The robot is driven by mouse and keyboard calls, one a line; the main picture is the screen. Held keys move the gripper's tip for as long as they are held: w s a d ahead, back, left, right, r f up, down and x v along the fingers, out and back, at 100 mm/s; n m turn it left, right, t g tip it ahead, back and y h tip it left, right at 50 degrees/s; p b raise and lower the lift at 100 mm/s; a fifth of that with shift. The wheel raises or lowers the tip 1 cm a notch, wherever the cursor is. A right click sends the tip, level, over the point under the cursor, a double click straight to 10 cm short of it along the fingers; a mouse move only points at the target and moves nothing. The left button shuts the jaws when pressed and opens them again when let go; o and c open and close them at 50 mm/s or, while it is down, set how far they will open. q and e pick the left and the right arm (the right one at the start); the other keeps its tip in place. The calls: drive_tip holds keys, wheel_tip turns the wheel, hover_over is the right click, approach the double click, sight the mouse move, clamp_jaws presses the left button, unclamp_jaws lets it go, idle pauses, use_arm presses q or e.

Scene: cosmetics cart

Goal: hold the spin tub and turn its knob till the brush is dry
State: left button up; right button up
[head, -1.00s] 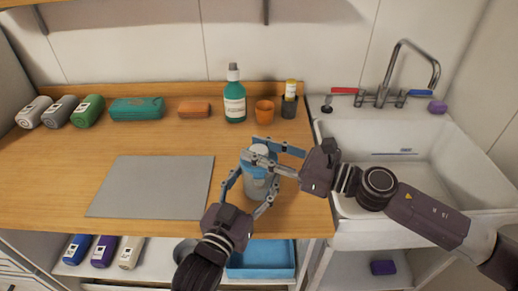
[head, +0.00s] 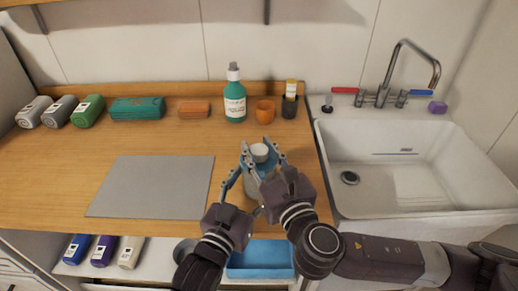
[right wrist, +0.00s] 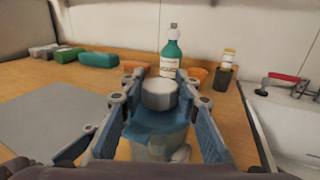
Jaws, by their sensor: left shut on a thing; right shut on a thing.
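The spin tub (head: 252,186) stands on the wooden counter near its front edge, with a clear body and a blue lid. Its pale round knob (head: 260,152) sits on top; the knob also shows in the right wrist view (right wrist: 160,94). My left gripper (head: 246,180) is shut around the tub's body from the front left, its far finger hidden. My right gripper (head: 263,160) reaches in from the front right, its fingers on either side of the knob and shut on it. I cannot make out the brush; a pale shape shows inside the tub in the right wrist view.
A grey mat (head: 150,187) lies to the left. The sink (head: 400,165) is to the right. A blue tray (head: 262,260) is below.

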drive_tip(key=shift+a+m+t+h, duration=0.1)
drive_tip(key=shift+m+t+h, duration=0.4)
drive_tip(key=shift+m+h, duration=1.25)
drive_tip(key=shift+n+h, duration=0.25)
drive_tip(key=shift+h, duration=0.3)
drive_tip(key=o, duration=1.2)
drive_tip(key=s, duration=0.4)
drive_tip(key=s+d, duration=0.1)
drive_tip(key=s, duration=0.7)
drive_tip(key=shift+d, duration=0.25)
